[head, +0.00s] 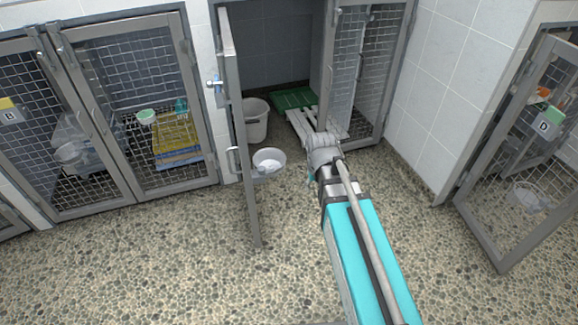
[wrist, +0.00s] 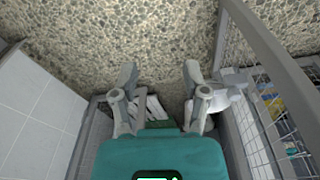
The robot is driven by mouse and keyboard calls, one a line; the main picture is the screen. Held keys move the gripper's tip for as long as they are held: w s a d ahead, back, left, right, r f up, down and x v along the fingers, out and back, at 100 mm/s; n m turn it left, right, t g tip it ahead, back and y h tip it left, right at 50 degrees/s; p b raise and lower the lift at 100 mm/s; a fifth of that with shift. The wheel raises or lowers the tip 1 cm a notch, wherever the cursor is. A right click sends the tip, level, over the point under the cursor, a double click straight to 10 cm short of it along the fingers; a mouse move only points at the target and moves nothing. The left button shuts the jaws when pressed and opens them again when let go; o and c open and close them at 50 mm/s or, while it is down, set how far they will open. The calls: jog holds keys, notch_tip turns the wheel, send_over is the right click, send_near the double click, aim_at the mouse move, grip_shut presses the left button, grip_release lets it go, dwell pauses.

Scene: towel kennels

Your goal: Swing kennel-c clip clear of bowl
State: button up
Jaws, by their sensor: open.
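The middle kennel stands between kennels B and D, its door (head: 240,130) open and seen nearly edge-on. A white bowl (head: 268,160) sits at the inner side of this door, beside a grey metal bracket (head: 235,158). Whether this bracket is the clip, I cannot tell. In the wrist view the bowl (wrist: 206,106) is partly hidden behind my right finger, and a grey fitting (wrist: 236,80) on the door's frame is close by. My gripper (wrist: 158,76) is open with nothing between its fingers. In the head view my gripper (head: 322,142) is right of the bowl.
Kennel B's door (head: 135,100) is at left; kennel D's door (head: 515,150) is at right. The pebbled floor (head: 180,265) in front is clear.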

jog(key=s+d+r+g+p, duration=0.1)
jog(key=s+d+r+p, duration=0.1)
jog(key=s, duration=0.5)
jog(key=d+r, duration=0.1)
jog(key=d, duration=0.1)
jog(key=shift+s+d+r+p, duration=0.3)
jog(key=shift+r, duration=0.1)
